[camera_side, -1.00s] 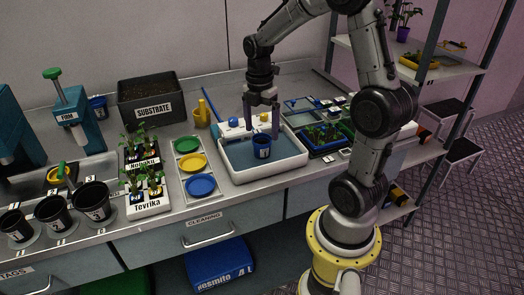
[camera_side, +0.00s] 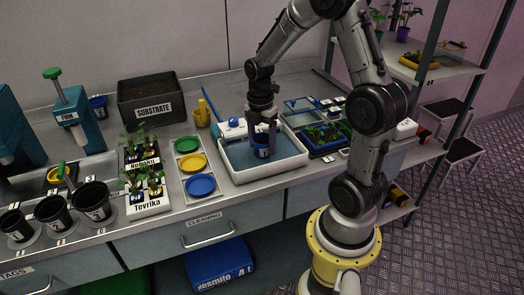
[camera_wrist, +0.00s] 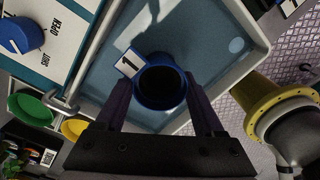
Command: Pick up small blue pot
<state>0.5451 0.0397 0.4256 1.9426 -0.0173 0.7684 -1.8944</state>
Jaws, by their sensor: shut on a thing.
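The small blue pot (camera_side: 261,150) stands in the white tray with a blue-grey floor (camera_side: 306,157). It carries a white label marked 1, which shows clearly in the wrist view beside the pot (camera_wrist: 160,101). My gripper (camera_side: 262,143) reaches straight down into the tray, with one finger on each side of the pot. In the wrist view my gripper's fingers (camera_wrist: 160,104) are shut on the pot's sides. The pot looks dark and empty inside. Whether its base touches the tray floor cannot be told.
A panel with a blue knob (camera_wrist: 22,36) marked OPEN and SHUT borders the tray. Left of the tray are green, yellow and blue dishes (camera_side: 201,186) and seedling racks (camera_side: 148,205). A dark tray of plants (camera_side: 324,138) stands close on the right.

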